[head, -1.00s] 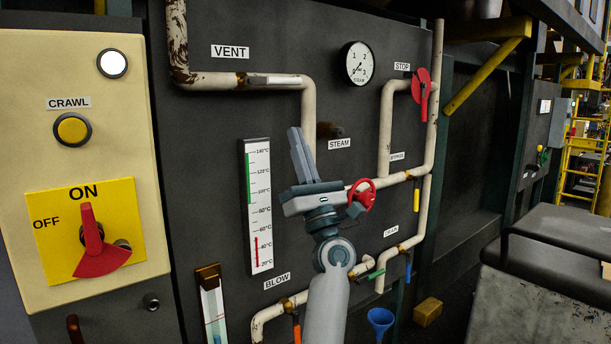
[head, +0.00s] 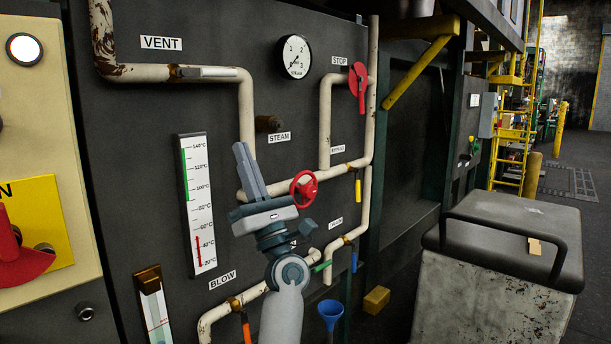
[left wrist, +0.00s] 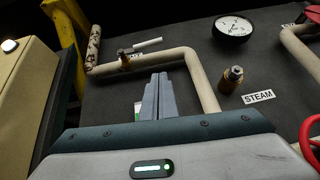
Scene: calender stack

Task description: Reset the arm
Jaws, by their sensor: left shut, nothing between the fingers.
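My left gripper (head: 248,170) is raised in front of the dark panel in the head view, its fingers together, pointing up and empty. It covers part of the panel between the thermometer and the red handwheel. In the left wrist view the shut fingers (left wrist: 158,97) point at the panel, below the bend of the vent pipe in the picture. My right gripper is not in view.
The panel carries cream pipes (head: 247,110), a thermometer (head: 197,205), a steam gauge (head: 294,56), a red handwheel (head: 303,189) and a red stop lever (head: 358,85). A worn grey cabinet (head: 480,300) stands at the right. Floor beyond it looks open.

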